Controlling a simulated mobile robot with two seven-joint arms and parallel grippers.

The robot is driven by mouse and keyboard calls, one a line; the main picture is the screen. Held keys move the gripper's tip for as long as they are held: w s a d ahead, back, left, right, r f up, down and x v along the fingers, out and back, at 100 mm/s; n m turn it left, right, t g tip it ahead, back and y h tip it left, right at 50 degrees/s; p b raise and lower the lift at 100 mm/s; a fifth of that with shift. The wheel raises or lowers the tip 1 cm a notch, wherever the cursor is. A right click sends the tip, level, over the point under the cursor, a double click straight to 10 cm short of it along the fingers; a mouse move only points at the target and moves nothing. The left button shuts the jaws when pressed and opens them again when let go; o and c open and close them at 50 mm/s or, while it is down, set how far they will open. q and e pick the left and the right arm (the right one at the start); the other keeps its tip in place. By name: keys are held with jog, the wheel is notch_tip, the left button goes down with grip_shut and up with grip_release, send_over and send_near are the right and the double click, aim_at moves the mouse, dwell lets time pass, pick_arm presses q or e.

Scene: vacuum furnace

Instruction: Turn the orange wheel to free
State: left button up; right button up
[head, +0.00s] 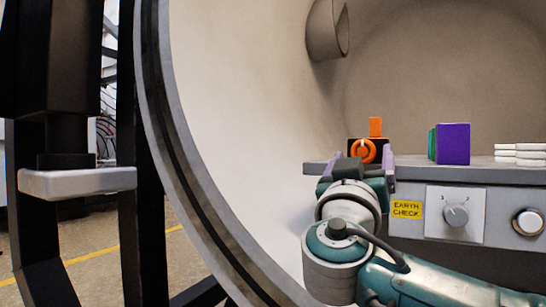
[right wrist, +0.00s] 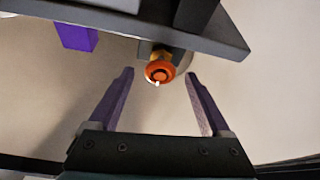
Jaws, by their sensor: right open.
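The orange wheel (head: 365,150) is a small round knob with a pale mark, on a dark block at the left end of the grey shelf in the head view. An orange tab stands above it. In the right wrist view the orange wheel (right wrist: 160,72) lies ahead, between the lines of the two fingers and apart from them. My right gripper (head: 358,173) is in front of and just below the wheel in the head view. It is open and empty, and its purple fingers also show in the right wrist view (right wrist: 160,85). My left gripper is not in view.
A purple block (head: 453,144) and stacked white pieces (head: 520,154) stand on the shelf (head: 400,174). Below are an EARTH CHECK label (head: 407,210), a dial (head: 456,216) and a round button (head: 528,222). The furnace rim (head: 190,170) curves along the left.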

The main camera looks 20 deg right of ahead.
aim_at(363, 152)
jog(key=shift+x, duration=1.3)
grip_shut()
